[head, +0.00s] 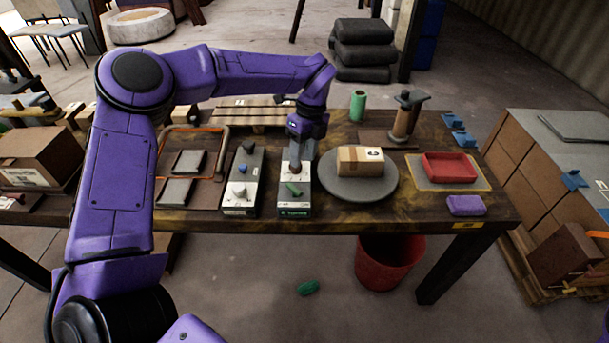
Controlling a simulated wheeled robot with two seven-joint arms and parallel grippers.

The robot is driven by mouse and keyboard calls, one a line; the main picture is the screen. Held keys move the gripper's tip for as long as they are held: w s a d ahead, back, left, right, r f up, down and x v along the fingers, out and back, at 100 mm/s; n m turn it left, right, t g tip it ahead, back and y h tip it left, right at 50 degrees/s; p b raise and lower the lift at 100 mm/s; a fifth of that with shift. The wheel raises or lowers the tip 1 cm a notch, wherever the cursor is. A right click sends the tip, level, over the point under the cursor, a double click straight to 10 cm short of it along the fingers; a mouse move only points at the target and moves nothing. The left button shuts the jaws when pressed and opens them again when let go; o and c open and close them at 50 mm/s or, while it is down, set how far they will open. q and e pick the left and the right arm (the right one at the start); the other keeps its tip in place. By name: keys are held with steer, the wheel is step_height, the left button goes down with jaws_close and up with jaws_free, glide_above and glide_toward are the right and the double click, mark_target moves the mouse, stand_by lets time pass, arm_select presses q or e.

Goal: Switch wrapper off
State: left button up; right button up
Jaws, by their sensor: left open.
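My left gripper (297,165) points down over the far half of a grey control box with a green label (294,211). The gripper is open; whether its fingers touch anything on the box is unclear. A green lever (293,188) lies slanted on the box's near half, just in front of the gripper. The label's writing is too small to read. A second control box (238,211) to its left carries a black, a blue and a pale knob. A round grey turntable (335,190) to the right bears a cardboard box (359,160). My right gripper is not in view.
A film roll on a post (403,120), a green roll (357,105), a red tray (449,166) and a purple block (466,205) are on the table's right. A red bin (388,262) stands below.

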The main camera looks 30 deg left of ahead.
arm_select(q)
glide_above(294, 187)
step_height(294, 187, down, 5)
steer(key=shift+w+d+r+p, duration=0.1)
steer(key=shift+w+r+p, duration=0.05)
steer(key=shift+p, duration=0.25)
steer(key=f, duration=0.4)
steer(key=shift+w+f, duration=0.15)
steer(key=shift+w, duration=0.1)
steer(key=shift+s+f, duration=0.1)
steer(key=shift+s, duration=0.2)
steer(key=shift+w, duration=0.1)
jaws_close()
